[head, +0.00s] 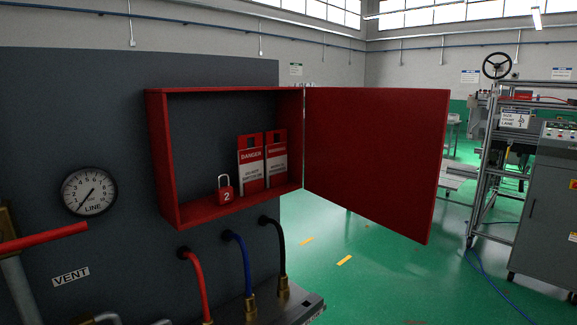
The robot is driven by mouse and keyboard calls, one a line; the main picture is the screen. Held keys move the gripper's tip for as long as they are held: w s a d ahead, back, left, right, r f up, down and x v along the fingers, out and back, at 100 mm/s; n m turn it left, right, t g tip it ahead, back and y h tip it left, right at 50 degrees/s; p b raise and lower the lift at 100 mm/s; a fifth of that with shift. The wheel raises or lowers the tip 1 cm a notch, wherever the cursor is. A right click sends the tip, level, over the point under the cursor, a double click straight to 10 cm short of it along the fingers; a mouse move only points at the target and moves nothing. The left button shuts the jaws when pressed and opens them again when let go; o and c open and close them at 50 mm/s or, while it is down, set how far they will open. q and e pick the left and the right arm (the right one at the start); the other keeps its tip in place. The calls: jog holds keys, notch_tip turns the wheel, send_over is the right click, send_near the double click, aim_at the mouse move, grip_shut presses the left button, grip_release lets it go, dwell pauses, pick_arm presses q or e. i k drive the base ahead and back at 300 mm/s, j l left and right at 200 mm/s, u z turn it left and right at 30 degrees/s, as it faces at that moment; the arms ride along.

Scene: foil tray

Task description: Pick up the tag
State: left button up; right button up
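Two red and white tags stand upright inside an open red cabinet (160,150) on a dark grey panel. The left tag (251,165) reads DANGER at its top. The right tag (277,158) stands beside it, partly overlapped, with a similar header. A red padlock (226,192) marked 2 stands on the cabinet floor left of the tags, its shackle upward. Neither gripper shows in the head view.
The cabinet door (375,160) hangs open to the right. Below are red, blue and black hoses (243,262), and at left a LINE gauge (88,192) and a red-handled lever (40,238). Green floor (380,285) is open to the right, before a grey machine cabinet (545,215).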

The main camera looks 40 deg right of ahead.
aim_at(251, 160)
jog(key=k+l+z, duration=0.1)
jog(key=z, duration=0.4)
jog(key=k+l+z, duration=0.1)
jog(key=z, duration=0.4)
